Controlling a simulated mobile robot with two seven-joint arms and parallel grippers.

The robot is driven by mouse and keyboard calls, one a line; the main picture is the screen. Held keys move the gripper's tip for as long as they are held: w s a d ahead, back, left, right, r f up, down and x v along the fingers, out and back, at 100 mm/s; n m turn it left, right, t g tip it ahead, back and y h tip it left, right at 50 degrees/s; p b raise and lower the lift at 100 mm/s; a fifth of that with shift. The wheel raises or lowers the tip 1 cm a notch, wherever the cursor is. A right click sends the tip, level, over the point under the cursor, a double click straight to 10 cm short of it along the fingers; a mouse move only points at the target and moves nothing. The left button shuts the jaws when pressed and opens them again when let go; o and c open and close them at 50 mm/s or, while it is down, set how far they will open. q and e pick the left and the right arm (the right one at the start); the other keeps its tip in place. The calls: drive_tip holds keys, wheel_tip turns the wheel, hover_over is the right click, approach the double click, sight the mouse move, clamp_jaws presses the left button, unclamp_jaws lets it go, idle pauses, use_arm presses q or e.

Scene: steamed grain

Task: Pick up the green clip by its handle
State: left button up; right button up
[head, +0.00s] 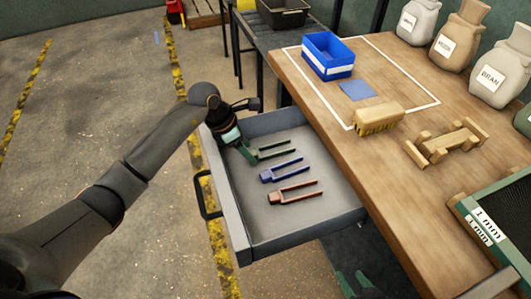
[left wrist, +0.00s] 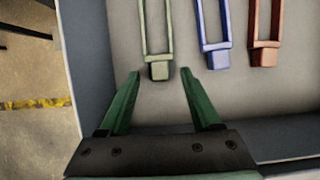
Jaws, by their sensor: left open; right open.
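The green clip (head: 272,150) lies in the open drawer, the farthest of three clips in the head view. In the left wrist view its two prongs point up the picture, and its block handle (left wrist: 160,70) points toward my gripper. My left gripper (left wrist: 160,73) is open, with the handle between its fingertips in the picture and a gap on each side. I cannot tell its height above the handle. In the head view my left gripper (head: 242,148) partly hides the handle end. My right gripper (head: 355,277) is open and empty at the bottom edge, below the drawer.
A blue clip (head: 280,170) and a red clip (head: 295,193) lie beside the green one. The grey drawer wall (head: 225,205) stands close to my left gripper. The wooden table (head: 375,160) holds a blue bin (head: 327,58), a brush (head: 378,118) and sacks.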

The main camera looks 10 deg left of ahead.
use_arm(q)
drive_tip(key=shift+w+d+f, duration=0.15)
drive_tip(key=shift+d+f, duration=0.05)
drive_tip(key=shift+f, duration=0.3)
clamp_jaws()
idle(1.1)
